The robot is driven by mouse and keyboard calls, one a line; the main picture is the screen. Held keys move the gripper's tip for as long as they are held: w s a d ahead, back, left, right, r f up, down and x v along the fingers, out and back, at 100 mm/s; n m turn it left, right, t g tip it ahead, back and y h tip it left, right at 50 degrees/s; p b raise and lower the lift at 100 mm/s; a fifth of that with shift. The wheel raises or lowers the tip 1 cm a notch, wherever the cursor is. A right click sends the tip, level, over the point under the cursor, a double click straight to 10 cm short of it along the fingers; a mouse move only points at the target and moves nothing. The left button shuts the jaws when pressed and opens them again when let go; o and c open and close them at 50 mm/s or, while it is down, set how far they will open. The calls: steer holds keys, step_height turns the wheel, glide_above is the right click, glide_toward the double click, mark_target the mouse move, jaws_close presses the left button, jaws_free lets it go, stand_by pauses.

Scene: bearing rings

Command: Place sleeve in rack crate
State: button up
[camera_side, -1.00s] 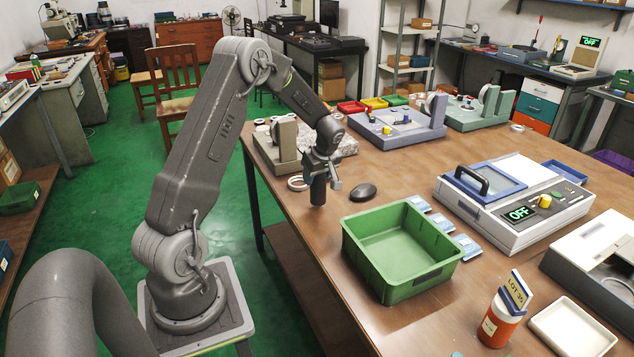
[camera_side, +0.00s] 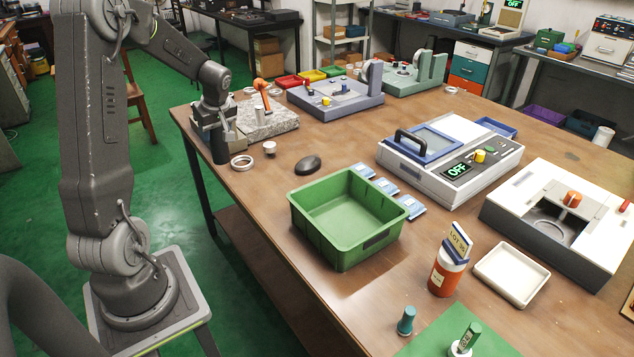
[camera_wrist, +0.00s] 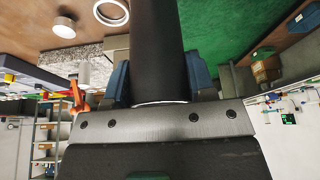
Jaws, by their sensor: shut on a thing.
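A dark, nearly black sleeve (camera_wrist: 155,50) is clamped between the two blue fingers of my gripper (camera_wrist: 159,80) in the wrist view. Its far end runs out of the top of that picture. In the side view my gripper (camera_side: 212,122) is at the far left corner of the table, and the sleeve (camera_side: 219,150) hangs upright below it. I cannot tell whether the sleeve touches the table. The green crate (camera_side: 378,240) stands to the right and nearer the camera, apart from my gripper. It is open on top and its visible inside is empty.
A white ring (camera_side: 242,162) and a small pale cylinder (camera_side: 270,148) lie right of my gripper. A granite block (camera_side: 268,122) is behind them. A boxy device (camera_side: 450,160) stands beyond the crate.

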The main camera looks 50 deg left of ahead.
steer(key=w+d+m+t+h, duration=0.15)
steer(key=w+d+m, duration=0.35)
steer(key=w+d, duration=0.6)
steer(key=w+d+m+t+y, duration=0.15)
steer(key=w+d+m, duration=0.45)
steer(key=d, duration=0.9)
steer(key=shift+n+t+h, duration=0.4)
steer(key=shift+n+h, duration=0.1)
steer(key=shift+h, duration=0.1)
steer(key=shift+w+d+f, duration=0.25)
steer(key=shift+w+f, duration=0.05)
steer(key=shift+f, duration=1.35)
steer(key=shift+w+d+f, duration=0.25)
steer(key=shift+f, duration=1.45)
steer(key=shift+w+d+f, duration=0.25)
steer(key=shift+w+f, duration=0.05)
steer(key=shift+f, duration=1.35)
steer(key=shift+f, duration=0.1)
steer(key=o, duration=1.3)
steer(key=shift+f, duration=0.1)
